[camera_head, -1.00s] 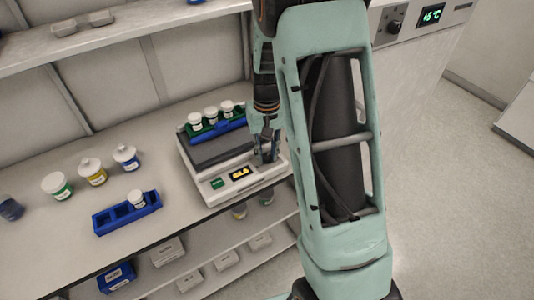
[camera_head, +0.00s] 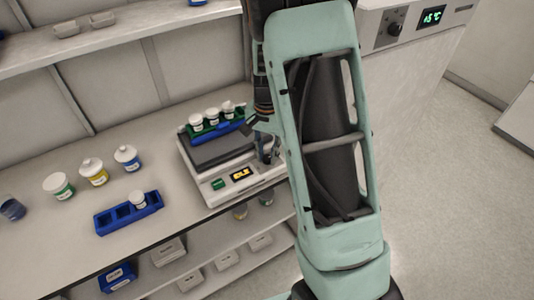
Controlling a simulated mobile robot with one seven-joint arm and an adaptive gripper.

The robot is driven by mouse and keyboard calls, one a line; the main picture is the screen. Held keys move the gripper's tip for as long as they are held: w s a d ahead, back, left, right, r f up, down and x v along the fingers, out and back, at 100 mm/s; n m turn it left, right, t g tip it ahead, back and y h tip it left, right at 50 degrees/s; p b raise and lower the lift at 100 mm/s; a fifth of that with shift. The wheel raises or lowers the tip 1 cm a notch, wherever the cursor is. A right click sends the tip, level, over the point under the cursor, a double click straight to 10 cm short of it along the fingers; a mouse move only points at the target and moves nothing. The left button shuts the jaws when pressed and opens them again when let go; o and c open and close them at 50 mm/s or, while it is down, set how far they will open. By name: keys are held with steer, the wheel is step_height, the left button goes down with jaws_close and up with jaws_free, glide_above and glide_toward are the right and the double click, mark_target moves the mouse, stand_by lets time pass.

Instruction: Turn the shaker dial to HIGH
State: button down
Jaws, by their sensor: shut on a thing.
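The shaker (camera_head: 205,180) is a pale box with a dark platform, standing on the bench left of my arm. A green button (camera_head: 218,184) and a small display with yellow letters (camera_head: 241,174) are on its front panel; the letters are too small to read surely. My gripper (camera_head: 268,154) points down at the right end of this panel, shut on the shaker dial. The dial is mostly hidden by the fingers, so its setting cannot be seen.
A rack with several white-capped bottles (camera_head: 213,117) sits on the shaker platform. A blue rack (camera_head: 116,221) with one bottle and several loose bottles (camera_head: 94,172) stand to the left. A cabinet with a knob (camera_head: 395,29) and green display is at upper right.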

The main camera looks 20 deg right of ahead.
mark_target(268, 158)
steer(key=shift+r, duration=0.1)
stand_by(0.3)
steer(key=c, duration=2)
jaws_free()
steer(key=shift+o, duration=0.2)
step_height(268, 158, up, 12)
steer(key=shift+d, duration=0.1)
